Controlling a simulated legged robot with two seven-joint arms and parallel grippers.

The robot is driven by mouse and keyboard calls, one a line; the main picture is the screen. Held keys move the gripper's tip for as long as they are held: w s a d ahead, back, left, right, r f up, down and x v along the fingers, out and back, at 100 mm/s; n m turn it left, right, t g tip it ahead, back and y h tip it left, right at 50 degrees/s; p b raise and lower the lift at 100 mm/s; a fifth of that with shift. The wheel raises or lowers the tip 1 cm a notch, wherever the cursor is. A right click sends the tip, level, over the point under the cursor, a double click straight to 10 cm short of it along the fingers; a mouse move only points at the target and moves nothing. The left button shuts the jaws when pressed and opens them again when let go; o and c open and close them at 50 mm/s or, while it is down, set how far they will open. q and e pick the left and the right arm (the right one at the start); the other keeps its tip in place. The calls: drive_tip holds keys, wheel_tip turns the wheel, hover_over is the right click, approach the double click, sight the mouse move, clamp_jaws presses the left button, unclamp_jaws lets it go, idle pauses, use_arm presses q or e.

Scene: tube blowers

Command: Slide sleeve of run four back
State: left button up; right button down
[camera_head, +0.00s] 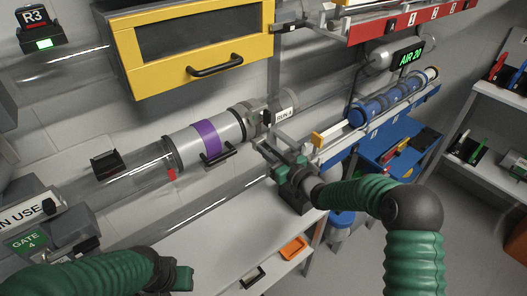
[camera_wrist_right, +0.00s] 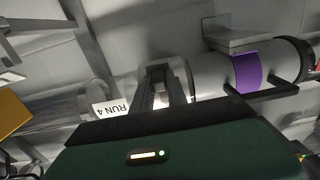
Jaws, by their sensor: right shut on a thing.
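The run four sleeve (camera_head: 183,148) is a pale cylinder with a purple band (camera_head: 207,139) on a clear tube. It has a dark bar handle (camera_head: 217,158) and a small red mark at its left end. In the right wrist view the sleeve (camera_wrist_right: 209,78) lies right of my fingers. My right gripper (camera_head: 264,146) reaches the metal collar (camera_head: 254,114) at the sleeve's right end, beside the RUN 4 label (camera_head: 284,114). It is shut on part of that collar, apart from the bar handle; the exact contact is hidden. My left gripper (camera_head: 178,276) is low, away from the sleeve; its fingers are unclear.
A yellow-framed box (camera_head: 193,50) with a handle hangs above the sleeve. A blue rack with a blue cylinder (camera_head: 372,108) stands to the right. A shelf (camera_head: 497,123) stands far right.

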drive_tip(key=c, duration=1.7)
unclamp_jaws()
drive_tip(key=shift+w+d+r, duration=0.1)
drive_tip(key=shift+w+d, duration=0.05)
drive_tip(key=shift+d, duration=0.1)
use_arm(q)
drive_tip(key=shift+w+d, duration=0.15)
drive_tip(key=shift+d, duration=0.05)
use_arm(e)
drive_tip(key=o, duration=0.4)
drive_tip(key=shift+d, duration=0.15)
use_arm(q)
drive_tip(key=shift+r, duration=0.1)
use_arm(e)
drive_tip(key=shift+s+d, duration=0.1)
drive_tip(key=shift+s, duration=0.15)
use_arm(q)
drive_tip(key=shift+w+p+v, duration=0.25)
drive_tip(key=shift+p+v, duration=0.8)
drive_tip(key=shift+p, duration=0.1)
use_arm(e)
drive_tip(key=v, duration=1.6)
drive_tip(key=shift+s+d, duration=0.1)
drive_tip(key=shift+d, duration=0.05)
use_arm(q)
drive_tip(key=shift+a+r, duration=0.1)
